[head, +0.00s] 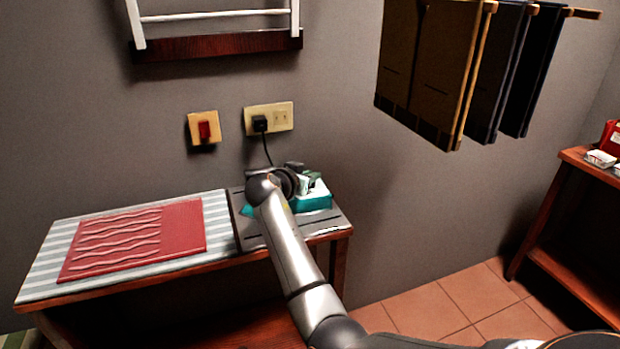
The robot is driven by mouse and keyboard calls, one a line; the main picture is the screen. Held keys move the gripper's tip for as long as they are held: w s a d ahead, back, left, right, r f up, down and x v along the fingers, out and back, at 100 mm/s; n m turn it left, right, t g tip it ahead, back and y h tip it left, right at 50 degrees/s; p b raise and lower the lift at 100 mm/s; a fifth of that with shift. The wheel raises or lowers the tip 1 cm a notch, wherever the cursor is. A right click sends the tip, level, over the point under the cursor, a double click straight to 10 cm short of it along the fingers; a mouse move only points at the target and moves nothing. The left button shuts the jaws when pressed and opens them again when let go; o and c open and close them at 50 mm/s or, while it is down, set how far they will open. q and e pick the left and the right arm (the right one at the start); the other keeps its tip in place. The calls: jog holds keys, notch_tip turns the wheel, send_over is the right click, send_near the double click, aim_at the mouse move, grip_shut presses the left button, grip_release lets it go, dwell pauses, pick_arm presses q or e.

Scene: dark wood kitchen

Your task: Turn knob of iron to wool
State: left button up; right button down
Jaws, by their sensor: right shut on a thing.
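The iron (316,199), teal and white, sits on the dark grey mat (330,222) at the right end of the ironing table. My right arm reaches up from the bottom right, and its wrist hides part of the iron. My right gripper (305,182) is at the top of the iron, shut on it. The iron's knob cannot be made out behind the gripper, and neither can its setting. My left gripper is not in view.
A red cloth (138,238) lies on the striped table cover (48,262) at left. A wall socket (281,117) holds a black plug with a cord running down. A red switch (204,131) is beside it. Dark clothes (428,62) hang at upper right. A wooden shelf (572,160) stands far right.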

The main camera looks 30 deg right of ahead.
jog(key=shift+a+f, duration=0.2)
jog(key=shift+f, duration=0.35)
jog(key=c, duration=0.9)
grip_release()
jog(key=shift+d+r, duration=0.15)
jog(key=shift+r, duration=0.2)
